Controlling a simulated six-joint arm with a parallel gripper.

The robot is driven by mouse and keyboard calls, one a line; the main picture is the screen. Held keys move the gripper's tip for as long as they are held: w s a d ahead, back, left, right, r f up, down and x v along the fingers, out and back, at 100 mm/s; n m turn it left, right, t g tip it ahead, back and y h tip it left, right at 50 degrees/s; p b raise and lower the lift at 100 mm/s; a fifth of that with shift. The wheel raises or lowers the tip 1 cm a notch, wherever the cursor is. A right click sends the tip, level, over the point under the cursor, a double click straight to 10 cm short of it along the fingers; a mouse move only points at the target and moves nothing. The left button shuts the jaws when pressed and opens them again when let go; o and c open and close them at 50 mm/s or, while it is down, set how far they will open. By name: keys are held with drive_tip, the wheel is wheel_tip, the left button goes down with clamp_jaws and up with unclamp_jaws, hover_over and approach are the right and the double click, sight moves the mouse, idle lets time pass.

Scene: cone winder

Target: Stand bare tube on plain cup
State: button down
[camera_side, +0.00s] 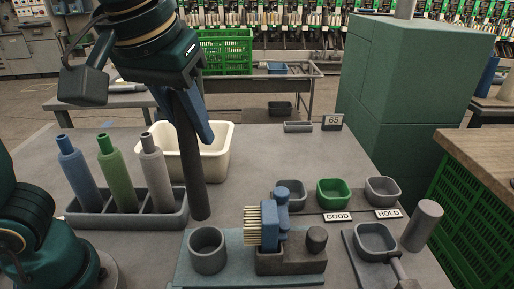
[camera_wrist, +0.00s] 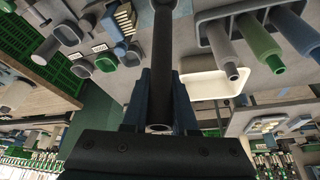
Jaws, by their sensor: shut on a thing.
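My gripper (camera_side: 190,108) is shut on the bare tube (camera_side: 190,165), a long dark grey tube hanging nearly upright. In the wrist view the tube (camera_wrist: 165,45) runs up between the fingers of my gripper (camera_wrist: 160,98), and its open near end shows. In the side view the tube's lower end is beside the bobbin rack's right end, behind and slightly left of a round grey cup (camera_side: 207,262). This unlabelled cup, likely the plain cup, stands on a blue-grey mat and looks empty. Whether the tube's lower end touches the table cannot be told.
A rack (camera_side: 125,224) holds blue, green and grey bobbins at left. A cream bin (camera_side: 218,155) stands behind the tube. A brush block (camera_side: 290,262) is right of the cup. A green GOOD bowl (camera_side: 334,195) and grey HOLD bowl (camera_side: 382,191) stand farther right.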

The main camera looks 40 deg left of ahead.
drive_tip(key=shift+r, duration=2.35)
drive_tip(key=w+a+f+m+h, duration=0.2)
drive_tip(key=w+a+f+m, duration=0.2)
drive_tip(key=w+a+f, duration=0.4)
drive_tip(key=w+d+f+m, duration=0.1)
drive_tip(key=w+d+m, duration=0.1)
drive_tip(key=w+d, duration=0.3)
drive_tip(key=w+d+f+m+h, duration=0.1)
drive_tip(key=w+d+f+m, duration=0.1)
drive_tip(key=w+d, duration=0.3)
drive_tip(key=shift+w+f+m+h, duration=0.25)
drive_tip(key=shift+w+m, duration=0.35)
drive_tip(key=shift+w, duration=1.5)
drive_tip(key=shift+f, duration=0.4)
